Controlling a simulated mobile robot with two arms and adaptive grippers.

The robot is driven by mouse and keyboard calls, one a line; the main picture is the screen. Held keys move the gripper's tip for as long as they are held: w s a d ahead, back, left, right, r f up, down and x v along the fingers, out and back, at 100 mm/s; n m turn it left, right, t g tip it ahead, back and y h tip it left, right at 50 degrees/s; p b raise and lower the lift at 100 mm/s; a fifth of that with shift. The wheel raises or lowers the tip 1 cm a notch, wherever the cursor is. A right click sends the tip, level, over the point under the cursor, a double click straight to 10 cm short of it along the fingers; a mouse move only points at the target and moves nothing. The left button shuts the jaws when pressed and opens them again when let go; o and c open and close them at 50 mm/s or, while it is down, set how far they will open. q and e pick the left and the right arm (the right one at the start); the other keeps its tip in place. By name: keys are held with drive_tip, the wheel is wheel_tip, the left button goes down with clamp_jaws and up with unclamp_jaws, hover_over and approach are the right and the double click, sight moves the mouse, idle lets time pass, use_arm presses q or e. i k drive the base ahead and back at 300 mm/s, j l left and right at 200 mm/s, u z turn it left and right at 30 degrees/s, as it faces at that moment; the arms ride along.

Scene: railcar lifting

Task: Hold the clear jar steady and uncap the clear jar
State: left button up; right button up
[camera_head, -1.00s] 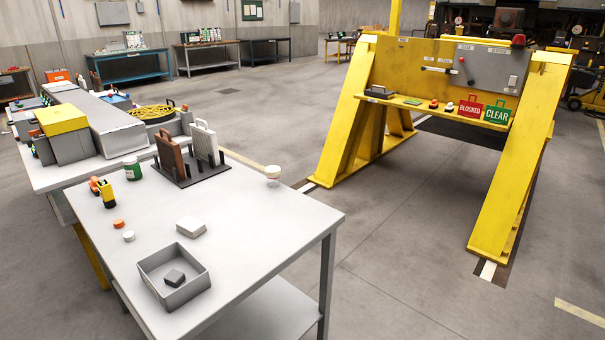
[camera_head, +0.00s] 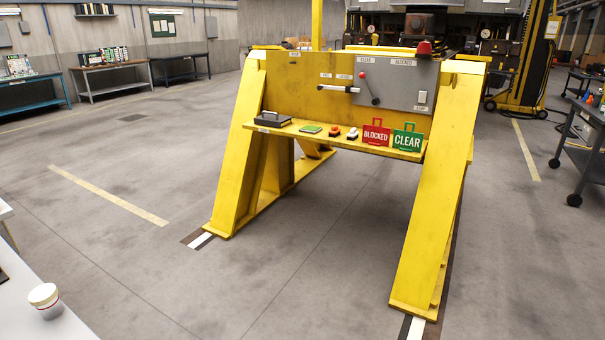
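A small jar with a pale lid (camera_head: 44,297) stands upright at the lower left, near the right edge of the white table (camera_head: 75,326). The lid appears to be on it, and a reddish band shows below the lid. I cannot make out its contents. Neither of my grippers is in the head view.
A yellow stand (camera_head: 230,155) fills the middle, with a shelf holding a red BLOCKED sign (camera_head: 376,135), a green CLEAR sign (camera_head: 407,139) and small items. A grey cart (camera_head: 583,145) stands at the right. Open floor lies between the table and stand.

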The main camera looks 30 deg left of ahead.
sight(50, 311)
drive_tip(key=i+l+u, duration=0.1)
drive_tip(key=i+u, duration=0.2)
drive_tip(key=i, duration=0.3)
drive_tip(key=i+l+u, duration=0.3)
drive_tip(key=i, duration=0.3)
drive_tip(key=i+u, duration=0.2)
drive_tip(key=u, duration=0.25)
drive_tip(key=i+u, duration=0.15)
drive_tip(key=u, duration=0.3)
drive_tip(key=i+l+u, duration=0.1)
drive_tip(key=u, duration=0.35)
drive_tip(key=i+l+u, duration=0.15)
drive_tip(key=u, duration=0.3)
drive_tip(key=i+l+u, duration=0.2)
drive_tip(key=u, duration=0.25)
